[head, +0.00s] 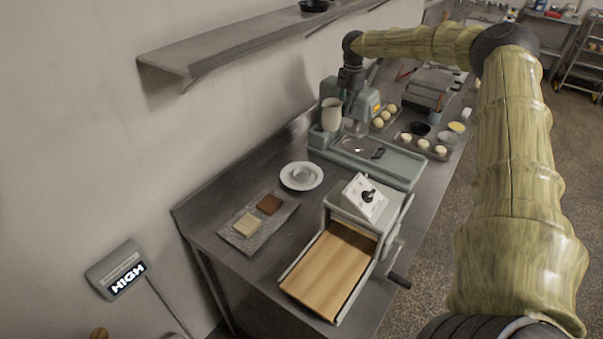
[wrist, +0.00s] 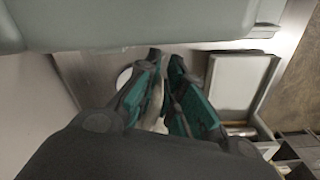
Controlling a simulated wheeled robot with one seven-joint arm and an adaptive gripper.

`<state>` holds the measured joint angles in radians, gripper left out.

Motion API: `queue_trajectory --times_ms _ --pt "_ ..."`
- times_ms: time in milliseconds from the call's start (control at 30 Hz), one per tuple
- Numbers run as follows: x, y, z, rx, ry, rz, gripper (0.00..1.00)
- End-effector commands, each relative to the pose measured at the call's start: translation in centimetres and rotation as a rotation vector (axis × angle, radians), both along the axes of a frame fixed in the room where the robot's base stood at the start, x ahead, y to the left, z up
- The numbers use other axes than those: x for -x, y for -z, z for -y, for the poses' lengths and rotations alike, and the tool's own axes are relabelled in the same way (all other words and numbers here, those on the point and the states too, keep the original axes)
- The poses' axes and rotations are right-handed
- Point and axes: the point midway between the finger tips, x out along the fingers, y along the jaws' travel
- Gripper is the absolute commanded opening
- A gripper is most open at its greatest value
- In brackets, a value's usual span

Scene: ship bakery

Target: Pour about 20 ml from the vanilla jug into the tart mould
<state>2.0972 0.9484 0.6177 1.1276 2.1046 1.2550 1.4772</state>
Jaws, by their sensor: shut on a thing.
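A cream jug (head: 331,113), which looks like the vanilla jug, is upright beside a grey-green machine in the head view. My gripper (head: 345,93) is at the jug, pointing down, and is shut on it. In the wrist view the teal fingers (wrist: 168,58) close around a pale thing (wrist: 157,108), mostly hidden by the gripper. The tart mould is not certain: a small greyish round thing (head: 302,174) sits on a white plate (head: 287,184), and a dark round dish (head: 420,129) lies further right. The jug's contents are hidden.
A grey-green machine (head: 405,170) stands behind a sheeter with a wooden board (head: 328,273). A slab (head: 243,240) bears two squares. Trays of pale round pieces (head: 421,146) lie to the right. A wall shelf (head: 220,52) is above.

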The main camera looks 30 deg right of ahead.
Motion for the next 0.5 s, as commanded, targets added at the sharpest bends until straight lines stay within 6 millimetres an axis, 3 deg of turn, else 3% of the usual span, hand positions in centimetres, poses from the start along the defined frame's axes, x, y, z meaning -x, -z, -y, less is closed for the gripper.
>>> queue_trajectory --times_ms 267,500 --pt "0.0 2.2 -0.6 0.052 0.062 -0.003 0.00" --pt "0.0 7.0 -1.6 0.182 0.072 -0.009 0.00"
